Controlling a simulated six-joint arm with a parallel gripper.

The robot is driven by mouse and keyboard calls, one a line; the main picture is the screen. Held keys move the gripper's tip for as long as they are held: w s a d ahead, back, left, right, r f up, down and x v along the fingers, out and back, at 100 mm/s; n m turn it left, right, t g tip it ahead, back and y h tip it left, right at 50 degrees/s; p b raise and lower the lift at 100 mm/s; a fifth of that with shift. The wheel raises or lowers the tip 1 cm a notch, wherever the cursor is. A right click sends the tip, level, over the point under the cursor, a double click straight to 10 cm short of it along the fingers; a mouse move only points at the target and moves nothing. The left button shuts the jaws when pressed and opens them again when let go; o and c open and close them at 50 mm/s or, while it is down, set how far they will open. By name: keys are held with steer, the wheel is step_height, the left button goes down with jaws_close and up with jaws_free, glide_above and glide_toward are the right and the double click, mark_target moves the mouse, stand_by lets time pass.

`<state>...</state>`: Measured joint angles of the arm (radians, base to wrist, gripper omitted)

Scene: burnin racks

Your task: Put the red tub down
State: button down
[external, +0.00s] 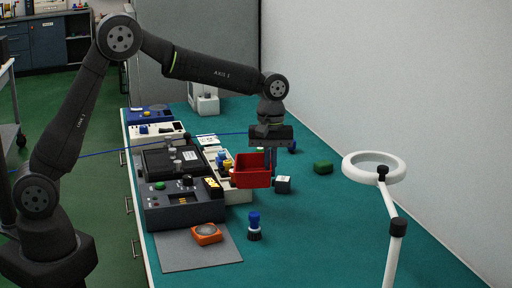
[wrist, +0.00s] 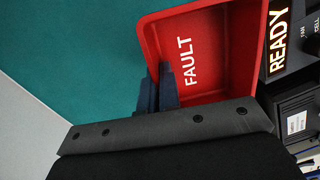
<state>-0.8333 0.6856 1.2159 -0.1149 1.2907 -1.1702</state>
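The red tub (external: 252,171) is an open box; in the wrist view its inside floor (wrist: 220,50) reads "FAULT". My gripper (external: 271,160) is at the tub's right side in the external view. In the wrist view the dark fingers (wrist: 158,90) are closed around the tub's near-left wall. The tub appears to hang above the green bench top (external: 330,225), beside the grey machines; its underside and exact height are hidden.
A dark cube (external: 283,185) stands just right of the tub. A dark grey machine (external: 185,205) and a READY sign (wrist: 278,42) are close by. A green block (external: 323,167), blue-topped knob (external: 254,226), orange item (external: 207,234) and white ring lamp (external: 374,168) stand around.

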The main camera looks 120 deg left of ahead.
steer(key=w+a+m+g, duration=0.2)
steer(key=w+a+m, duration=0.35)
steer(key=m, duration=1.05)
steer(key=m+t+y, duration=0.1)
steer(key=m+y, duration=0.2)
steer(key=m, duration=1.3)
glide_toward(330, 192)
steer(key=shift+a+f, duration=0.15)
steer(key=shift+f, duration=0.3)
steer(key=shift+a+f, duration=0.2)
steer(key=shift+f, duration=2.25)
steer(key=shift+f, duration=0.15)
steer(key=c, duration=1.7)
jaws_free()
